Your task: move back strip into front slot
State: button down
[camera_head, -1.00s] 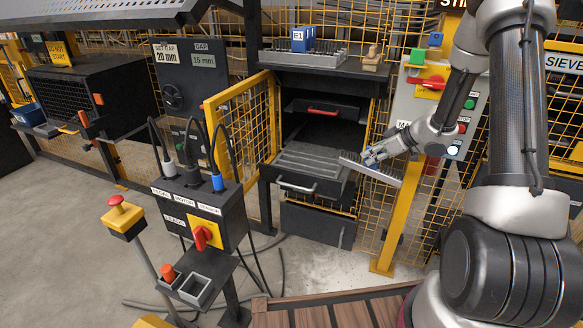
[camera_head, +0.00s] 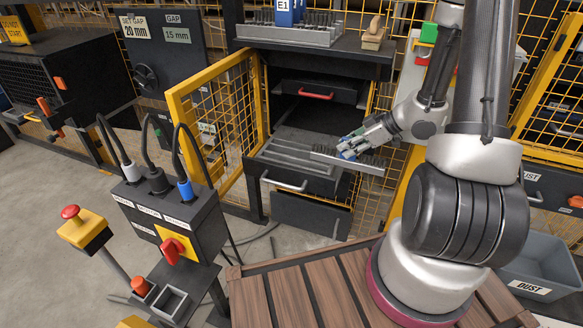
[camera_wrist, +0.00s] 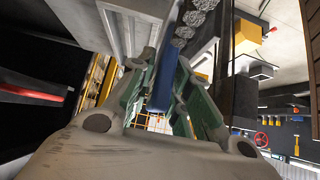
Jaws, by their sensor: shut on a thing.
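My gripper (camera_head: 350,149) is shut on a long grey toothed strip (camera_head: 372,167), which lies across the right part of the pulled-out drawer (camera_head: 303,186). In the wrist view, the green fingers of my gripper (camera_wrist: 165,75) close on a narrow blue piece (camera_wrist: 166,82). Rounded grey lumps (camera_wrist: 193,20) show beside it. The drawer holds grey bars (camera_head: 280,157) at its left. I cannot tell whether the held strip touches the drawer or hovers just over it. The front slot cannot be made out.
A yellow mesh door (camera_head: 222,115) stands open left of the drawer. A shelf with a blue E1 block (camera_head: 289,12) and a brush (camera_head: 374,36) is above. A control box (camera_head: 170,225) with cables stands front left. A red-handled drawer (camera_head: 316,92) sits higher inside.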

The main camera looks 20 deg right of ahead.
jog(key=w+a, duration=1.1)
jog(key=a, duration=0.4)
jog(key=shift+s+d+f, duration=0.1)
jog(key=shift+f, duration=1.65)
jog(key=shift+s+d+f, duration=0.1)
jog(key=shift+f, duration=1.65)
jog(key=shift+f, duration=0.15)
jog(key=c, duration=1.3)
grip_release()
